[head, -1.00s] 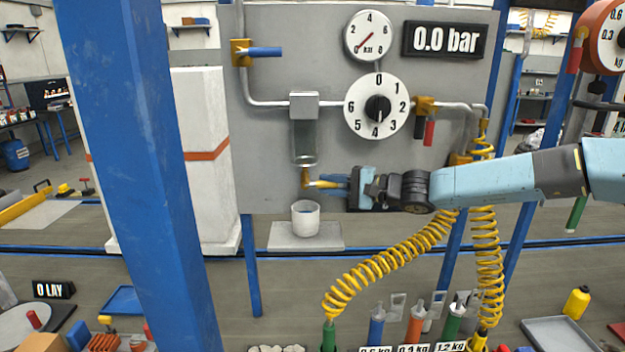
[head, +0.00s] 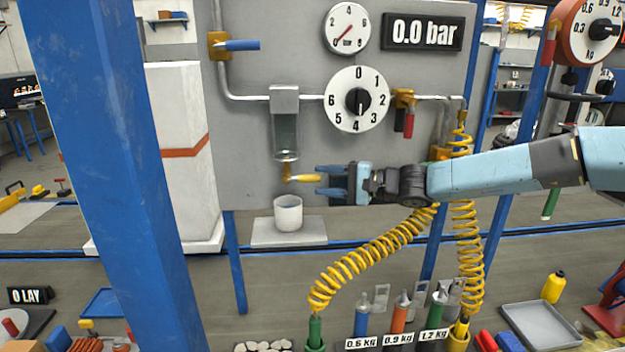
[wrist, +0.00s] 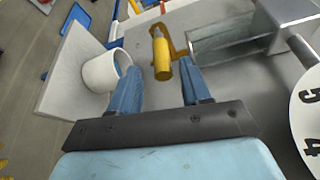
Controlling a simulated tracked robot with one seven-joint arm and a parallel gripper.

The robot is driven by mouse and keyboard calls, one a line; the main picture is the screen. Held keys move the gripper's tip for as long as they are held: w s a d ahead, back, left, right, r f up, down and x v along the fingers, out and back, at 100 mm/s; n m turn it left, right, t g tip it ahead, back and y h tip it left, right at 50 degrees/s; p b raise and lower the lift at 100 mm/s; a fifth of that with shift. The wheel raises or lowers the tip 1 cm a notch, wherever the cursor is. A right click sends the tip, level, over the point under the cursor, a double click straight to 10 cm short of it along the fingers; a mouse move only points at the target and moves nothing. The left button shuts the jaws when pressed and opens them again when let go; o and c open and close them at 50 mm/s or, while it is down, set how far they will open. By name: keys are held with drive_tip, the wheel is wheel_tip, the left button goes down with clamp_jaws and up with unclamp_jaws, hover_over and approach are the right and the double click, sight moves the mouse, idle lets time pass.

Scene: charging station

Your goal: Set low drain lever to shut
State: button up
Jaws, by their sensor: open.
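The low drain lever (head: 303,178) is a yellow handle on a small brass valve under the glass bowl (head: 285,137). It lies about level, pointing right towards my gripper. My gripper (head: 317,180) is open, its blue fingers to the right of the lever and around the height of its free end. In the wrist view the lever (wrist: 162,62) shows between the fingertips of my gripper (wrist: 159,65), its free end towards me. I cannot tell whether a finger touches it.
A white cup (head: 288,213) stands on a pale slab (head: 262,235) below the valve. A blue-handled valve (head: 238,45) is at upper left of the panel, a red lever (head: 409,126) at right. The gauge display (head: 422,33) reads 0.0 bar. Yellow coiled hoses (head: 370,258) hang below my arm.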

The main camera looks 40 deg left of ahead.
drive_tip(key=v, duration=1)
drive_tip(key=shift+d, duration=0.25)
drive_tip(key=shift+w, duration=0.15)
